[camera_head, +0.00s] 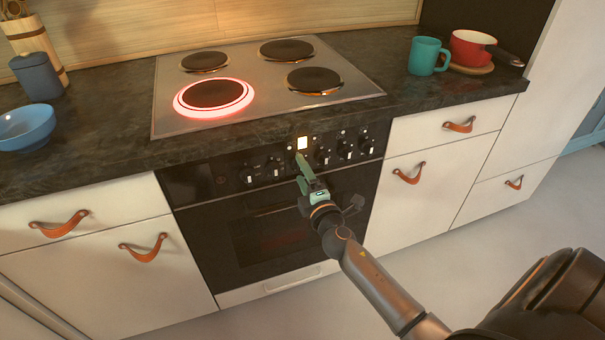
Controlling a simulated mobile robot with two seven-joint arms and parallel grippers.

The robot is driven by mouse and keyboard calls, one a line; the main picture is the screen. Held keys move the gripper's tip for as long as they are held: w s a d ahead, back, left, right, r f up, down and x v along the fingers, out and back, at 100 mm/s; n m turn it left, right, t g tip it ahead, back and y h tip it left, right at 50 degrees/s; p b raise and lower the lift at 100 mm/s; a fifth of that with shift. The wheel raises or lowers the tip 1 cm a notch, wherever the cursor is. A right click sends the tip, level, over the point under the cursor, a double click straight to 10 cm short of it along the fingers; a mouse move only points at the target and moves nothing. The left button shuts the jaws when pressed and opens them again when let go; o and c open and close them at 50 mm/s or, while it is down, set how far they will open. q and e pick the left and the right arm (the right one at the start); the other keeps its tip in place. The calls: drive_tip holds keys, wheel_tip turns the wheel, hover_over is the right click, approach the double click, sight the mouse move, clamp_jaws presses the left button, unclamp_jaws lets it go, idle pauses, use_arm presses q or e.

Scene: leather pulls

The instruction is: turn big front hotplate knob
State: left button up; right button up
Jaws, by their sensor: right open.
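The big front hotplate (216,94) is the front-left one on the steel cooktop (255,92), and a bright red ring glows around it. Below, the black oven panel carries a row of knobs, such as a left one (247,177), the one beside it (272,170) and a right one (323,156). My right gripper (302,166) is at the middle of this row, just under a small lit display (302,143). It is open and partly hides the panel behind it. Whether it touches a knob I cannot tell. My left gripper is out of view.
The oven door (270,235) is closed below the panel. White drawers with leather pulls (410,175) flank it. A teal mug (427,56) and a red cup (472,47) stand on the right counter. A blue bowl (26,128) stands at the left.

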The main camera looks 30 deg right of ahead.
drive_tip(key=b+v, duration=0.1)
drive_tip(key=v, duration=1.1)
drive_tip(key=shift+s+b, duration=0.25)
drive_tip(key=shift+b, duration=0.05)
drive_tip(key=shift+a, duration=0.1)
